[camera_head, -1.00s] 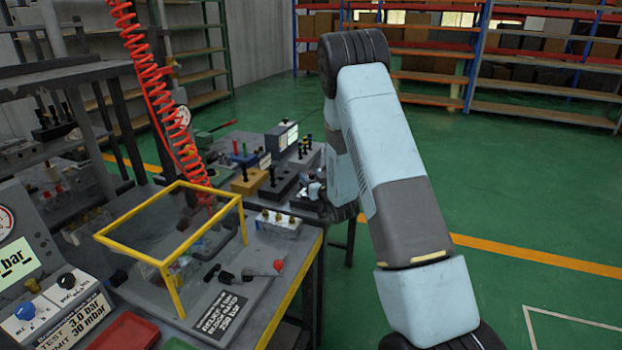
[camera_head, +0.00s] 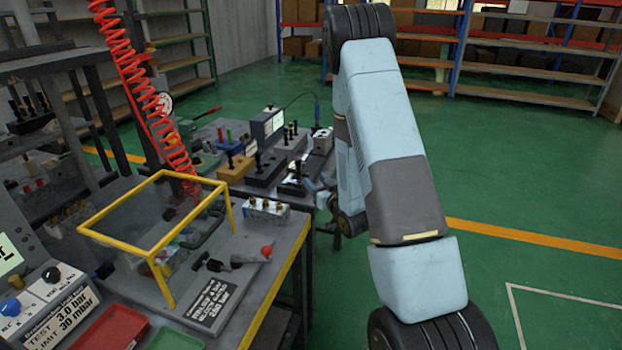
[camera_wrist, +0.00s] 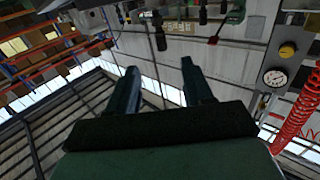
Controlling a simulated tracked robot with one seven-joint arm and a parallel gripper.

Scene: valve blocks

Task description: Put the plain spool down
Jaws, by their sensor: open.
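My gripper shows in the wrist view (camera_wrist: 163,84) with its two dark fingers apart and nothing visible between them. In the head view, it is mostly hidden behind my arm, at the right side of the back bench. Dark upright spools or pins stand in a black block (camera_head: 265,168), in another dark block (camera_head: 291,142) and in a yellow block (camera_head: 236,166) on that bench. A dark block with a shiny part (camera_head: 296,185) lies closest to my gripper. I cannot tell which piece is the plain spool.
A yellow-framed clear guard (camera_head: 150,248) stands on the front bench, beside a red coiled hose (camera_head: 150,100). A valve block with brass fittings (camera_head: 266,209) and a red-knobbed lever (camera_head: 265,251) are nearby. A grey display box (camera_head: 267,125) stands at the back. Green floor (camera_head: 530,190) is free on the right.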

